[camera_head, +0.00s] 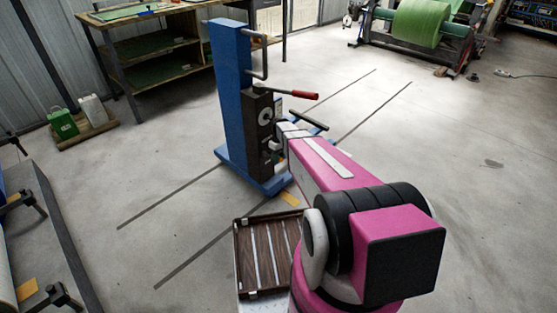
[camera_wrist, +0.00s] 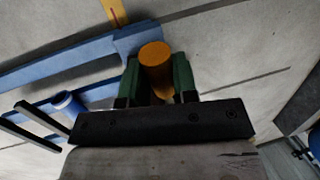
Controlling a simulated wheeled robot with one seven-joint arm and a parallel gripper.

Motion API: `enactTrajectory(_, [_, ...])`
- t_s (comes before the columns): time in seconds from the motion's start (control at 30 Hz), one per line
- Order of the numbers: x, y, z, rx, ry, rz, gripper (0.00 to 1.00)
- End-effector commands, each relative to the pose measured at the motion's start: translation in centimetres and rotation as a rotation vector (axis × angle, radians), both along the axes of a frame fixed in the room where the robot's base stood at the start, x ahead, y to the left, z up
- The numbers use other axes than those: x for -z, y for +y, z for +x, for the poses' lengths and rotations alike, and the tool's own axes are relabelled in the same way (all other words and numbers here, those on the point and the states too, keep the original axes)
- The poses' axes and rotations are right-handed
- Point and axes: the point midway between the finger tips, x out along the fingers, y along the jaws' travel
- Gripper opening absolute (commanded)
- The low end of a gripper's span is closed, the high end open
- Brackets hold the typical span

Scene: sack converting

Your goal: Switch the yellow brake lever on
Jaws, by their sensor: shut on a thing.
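In the wrist view, the yellow brake lever (camera_wrist: 155,58) shows as an orange-yellow round end between the two green fingers of my gripper (camera_wrist: 157,80). The fingers touch it on both sides and are shut on it. The rest of the lever is hidden. In the head view, my pink arm reaches to the blue column machine (camera_head: 232,100) and covers the lever. I cannot make out the gripper there.
A red-handled lever (camera_head: 302,95) sticks out of the machine's right side. A brown slatted tray (camera_head: 238,262) lies in front. A workbench (camera_head: 105,22) stands behind, with a green roll (camera_head: 420,22) at the back right.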

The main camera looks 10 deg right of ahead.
Motion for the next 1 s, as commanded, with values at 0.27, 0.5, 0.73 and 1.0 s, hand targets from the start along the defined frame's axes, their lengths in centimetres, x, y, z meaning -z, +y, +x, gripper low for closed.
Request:
enactTrajectory(0.27, [-0.1,0.0,0.0,0.001,0.011,-0.008,0.00])
enactTrajectory(0.5, [-0.1,0.0,0.0,0.001,0.010,-0.008,0.53])
enactTrajectory(0.73, [-0.4,0.0,0.1,0.001,0.010,-0.008,0.53])
enactTrajectory(1.0, [-4.1,-0.3,0.9,0.001,0.007,-0.008,0.53])
